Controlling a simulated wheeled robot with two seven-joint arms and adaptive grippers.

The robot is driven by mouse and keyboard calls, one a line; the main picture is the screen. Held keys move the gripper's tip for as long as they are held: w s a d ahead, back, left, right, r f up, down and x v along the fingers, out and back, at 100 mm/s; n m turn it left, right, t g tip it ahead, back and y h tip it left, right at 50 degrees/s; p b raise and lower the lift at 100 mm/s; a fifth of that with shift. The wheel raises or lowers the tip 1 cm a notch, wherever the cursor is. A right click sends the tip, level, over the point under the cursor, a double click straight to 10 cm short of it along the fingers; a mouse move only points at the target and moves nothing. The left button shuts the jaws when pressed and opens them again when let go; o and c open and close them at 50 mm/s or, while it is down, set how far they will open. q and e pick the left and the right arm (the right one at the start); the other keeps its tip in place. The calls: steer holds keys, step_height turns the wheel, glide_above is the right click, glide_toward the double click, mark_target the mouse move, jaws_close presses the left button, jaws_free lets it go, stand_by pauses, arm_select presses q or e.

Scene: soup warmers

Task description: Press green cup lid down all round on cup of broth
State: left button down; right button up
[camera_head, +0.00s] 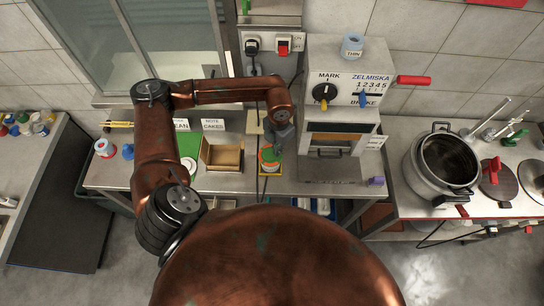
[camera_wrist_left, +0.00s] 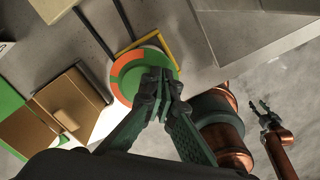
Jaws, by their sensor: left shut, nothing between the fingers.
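The cup of broth (camera_head: 267,168) stands at the front of the steel bench, inside a yellow square outline. In the left wrist view the green cup lid (camera_wrist_left: 127,88), with orange sections, shows from above. My left gripper (camera_head: 277,150) is over the right part of the lid. In the left wrist view my left gripper (camera_wrist_left: 165,76) has its fingers together with nothing between them, their tips overlapping the lid. They hide part of it, and I cannot tell whether they touch it or how its edge sits. My right gripper (camera_wrist_left: 266,112) shows small at the right; its jaw state is unclear.
The dispenser machine (camera_head: 344,100) stands right of the cup. An open cardboard box (camera_head: 222,156) and a green mat with a white disc (camera_head: 187,148) lie to the left. A large pot (camera_head: 440,160) stands on the right-hand bench. Dark cables run close to the cup.

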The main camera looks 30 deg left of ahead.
arm_select(q)
steer(key=shift+r+p, duration=0.9)
steer(key=shift+r, duration=0.85)
step_height(320, 180, up, 5)
steer(key=shift+f+p, duration=0.2)
steer(key=shift+p, duration=0.85)
steer(key=shift+f, duration=0.1)
